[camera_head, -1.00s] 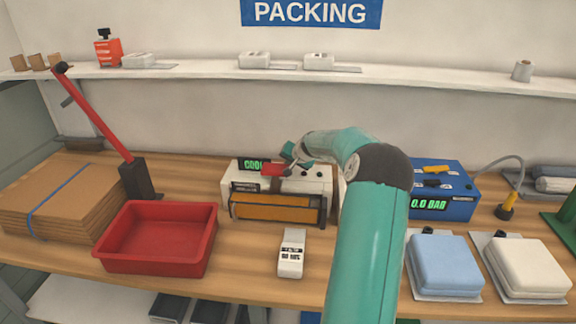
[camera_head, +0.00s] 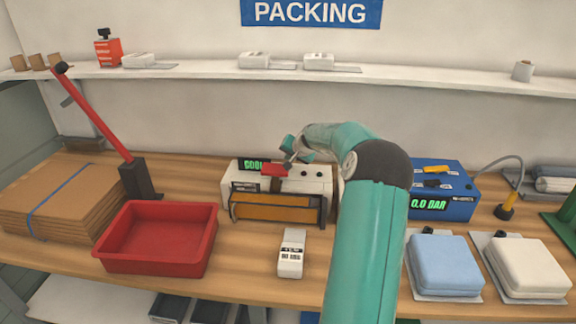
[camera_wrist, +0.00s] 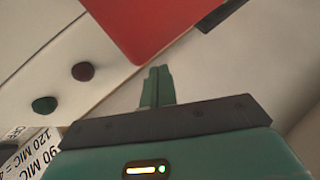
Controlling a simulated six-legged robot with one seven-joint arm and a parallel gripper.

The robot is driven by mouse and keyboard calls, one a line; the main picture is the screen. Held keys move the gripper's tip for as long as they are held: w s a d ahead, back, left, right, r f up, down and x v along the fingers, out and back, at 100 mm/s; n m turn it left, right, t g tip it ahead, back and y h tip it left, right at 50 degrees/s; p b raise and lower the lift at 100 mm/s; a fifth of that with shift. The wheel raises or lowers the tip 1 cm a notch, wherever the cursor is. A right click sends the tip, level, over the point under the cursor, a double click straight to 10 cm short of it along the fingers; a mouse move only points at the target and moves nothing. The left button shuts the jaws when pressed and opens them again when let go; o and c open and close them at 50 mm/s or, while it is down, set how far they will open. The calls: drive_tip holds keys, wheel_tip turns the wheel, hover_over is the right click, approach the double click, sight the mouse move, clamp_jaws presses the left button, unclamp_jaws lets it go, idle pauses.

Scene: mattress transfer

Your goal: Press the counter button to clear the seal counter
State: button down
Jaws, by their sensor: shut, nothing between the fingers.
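The sealer (camera_head: 325,205) stands mid-bench, a pale box with a green lit display (camera_head: 254,164), a brown front bar (camera_head: 276,212) and a red part (camera_head: 274,170) on top. Small dark round buttons (camera_head: 306,173) show on its upper right. In the wrist view, a brown button (camera_wrist: 83,71) and a dark green button (camera_wrist: 44,104) lie left of my fingers. Which one is the counter button I cannot tell. My gripper (camera_wrist: 160,70) is shut and empty, its tips just below the red part (camera_wrist: 150,25) in that picture. In the head view its tips (camera_head: 290,160) are above the sealer; contact is unclear.
A small white labelled device (camera_head: 291,262) lies in front of the sealer. A red tray (camera_head: 160,265) and a lever with red handle (camera_head: 100,120) stand left. A blue pump box (camera_head: 455,208) and two folded pads (camera_head: 445,265) are right. A shelf (camera_head: 200,70) runs behind.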

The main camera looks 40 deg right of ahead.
drive_tip(key=shift+r, duration=0.1)
drive_tip(key=shift+r, duration=2.4)
